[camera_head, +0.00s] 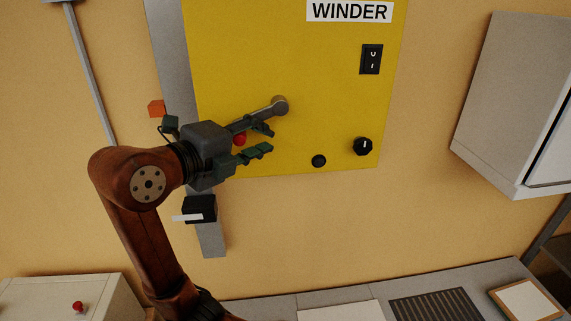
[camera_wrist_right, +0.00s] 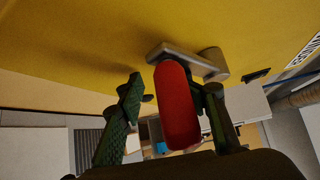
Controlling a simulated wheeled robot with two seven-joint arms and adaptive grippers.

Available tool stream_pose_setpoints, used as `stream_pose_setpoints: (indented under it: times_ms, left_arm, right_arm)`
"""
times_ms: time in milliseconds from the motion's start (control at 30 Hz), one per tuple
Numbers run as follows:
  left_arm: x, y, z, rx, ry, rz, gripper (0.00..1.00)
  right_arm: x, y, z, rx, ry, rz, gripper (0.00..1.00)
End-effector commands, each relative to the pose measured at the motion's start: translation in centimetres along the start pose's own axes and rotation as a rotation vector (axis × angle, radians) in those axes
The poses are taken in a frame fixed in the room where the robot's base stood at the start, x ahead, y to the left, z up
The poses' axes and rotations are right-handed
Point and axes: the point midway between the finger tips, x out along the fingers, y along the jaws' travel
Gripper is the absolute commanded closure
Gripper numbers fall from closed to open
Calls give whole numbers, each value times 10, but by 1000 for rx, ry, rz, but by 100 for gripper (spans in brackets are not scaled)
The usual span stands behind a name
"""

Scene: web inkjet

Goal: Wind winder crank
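The winder crank has a grey metal arm (camera_head: 265,110) on the yellow winder panel (camera_head: 300,60); its hub is at the arm's right end. Its red handle (camera_wrist_right: 178,105) stands out from the arm's other end and shows in the head view only as a small red spot (camera_head: 240,140) beside my gripper. My right gripper (camera_head: 262,140) is open at the handle. In the right wrist view, the handle lies between the fingers, close to the right finger (camera_wrist_right: 217,115) and clearly apart from the left one (camera_wrist_right: 120,122). Contact with the right finger cannot be told. My left gripper is not in view.
The panel carries a rocker switch (camera_head: 371,59), a black knob (camera_head: 362,146) and a black button (camera_head: 319,161). A black box (camera_head: 199,209) sits on the grey post (camera_head: 213,241) below my gripper. A grey cabinet (camera_head: 510,100) hangs at right. Open wall lies below the panel.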

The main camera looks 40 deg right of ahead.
Motion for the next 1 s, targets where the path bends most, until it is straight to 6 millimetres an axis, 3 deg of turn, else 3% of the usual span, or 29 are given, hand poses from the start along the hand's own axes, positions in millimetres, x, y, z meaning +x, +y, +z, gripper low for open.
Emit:
stream_pose_setpoints:
  times_ms: [733,1000]
  left_arm:
    - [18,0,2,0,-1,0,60]
    - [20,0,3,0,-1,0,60]
  right_arm:
    - [-48,0,-47,2,-2,0,63]
    - [-57,0,-57,1,0,1,63]
